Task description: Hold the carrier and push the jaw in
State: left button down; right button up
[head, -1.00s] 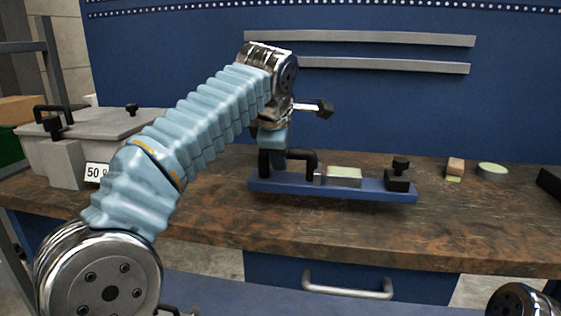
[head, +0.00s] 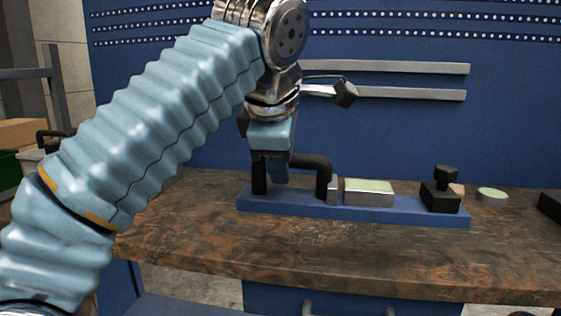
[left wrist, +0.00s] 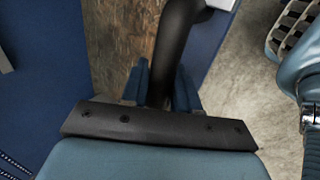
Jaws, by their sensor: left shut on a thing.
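A pale green-topped block (head: 369,192) sits mid-bar against a small grey stop (head: 334,190). The black jaw (head: 440,197) with a knob on top stands near the bar's right end, with a gap between it and the block. My left gripper (head: 279,178) points down and is shut on the handle; in the left wrist view the dark handle (left wrist: 172,50) passes between its fingers. My right gripper is out of view.
A small tan block (head: 457,189) is partly hidden behind the jaw. Two grey rails (head: 400,67) cross the blue back panel.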

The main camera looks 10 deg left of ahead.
pick_arm(q)
jog(key=shift+r, duration=0.1)
jog(key=shift+w+a+f+b, duration=0.35)
jog(key=shift+w+a+f, duration=0.1)
jog(key=shift+w+f, duration=1.7)
jog(key=shift+w+a+f+b, duration=0.45)
jog(key=shift+w+f, duration=1.25)
jog(key=shift+w, duration=0.8)
jog(key=shift+w+a+f+b, duration=0.25)
jog(key=shift+w+a+f, duration=0.25)
jog(key=shift+w+f, duration=1.65)
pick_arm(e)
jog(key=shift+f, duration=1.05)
pick_arm(q)
jog(key=shift+w+f+b, duration=0.15)
jog(key=shift+b, duration=0.2)
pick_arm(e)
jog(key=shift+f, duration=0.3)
pick_arm(q)
jog(key=shift+f, duration=0.15)
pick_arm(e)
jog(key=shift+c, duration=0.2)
